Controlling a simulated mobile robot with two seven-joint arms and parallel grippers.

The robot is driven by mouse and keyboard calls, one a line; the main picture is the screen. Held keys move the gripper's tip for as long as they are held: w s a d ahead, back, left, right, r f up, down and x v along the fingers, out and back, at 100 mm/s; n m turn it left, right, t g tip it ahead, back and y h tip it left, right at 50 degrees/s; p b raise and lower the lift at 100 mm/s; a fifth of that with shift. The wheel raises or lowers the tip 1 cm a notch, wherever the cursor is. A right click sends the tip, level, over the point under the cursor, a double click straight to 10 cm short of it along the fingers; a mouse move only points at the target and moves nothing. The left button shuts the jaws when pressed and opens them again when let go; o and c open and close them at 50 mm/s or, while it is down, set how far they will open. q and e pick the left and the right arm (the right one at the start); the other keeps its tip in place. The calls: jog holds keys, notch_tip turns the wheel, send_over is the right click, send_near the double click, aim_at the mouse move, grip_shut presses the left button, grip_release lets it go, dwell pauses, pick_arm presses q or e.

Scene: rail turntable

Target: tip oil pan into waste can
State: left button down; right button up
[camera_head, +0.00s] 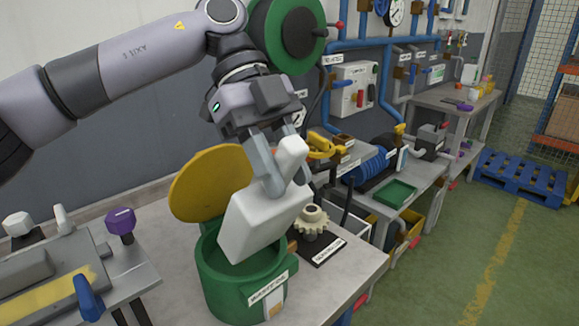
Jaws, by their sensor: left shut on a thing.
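The oil pan (262,222) is a white, box-like thing with a white handle. My left gripper (283,176) is shut on its handle from above. The pan is tilted, its lower left corner down over the open mouth of the green waste can (236,285). I cannot tell whether it touches the rim. The can has a label on its front, and its round yellow lid (208,180) stands open at the back left. The inside of the pan and what is in the can are hidden. My right gripper is not in view.
A gear (312,222) stands on a dark labelled plate right of the can. A fixture with a purple knob (121,221) and a blue lever (88,296) is at the left. A green tray (395,193) sits on the bench further right. The floor at right is clear before a blue pallet (520,177).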

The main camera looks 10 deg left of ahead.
pick_arm(q)
jog(key=shift+w+a+r+g+h, duration=0.7)
jog(key=shift+w+a+r+h, duration=0.3)
jog(key=shift+w+a+r, duration=0.35)
jog(key=shift+s+a, duration=0.15)
jog(key=shift+f, duration=0.1)
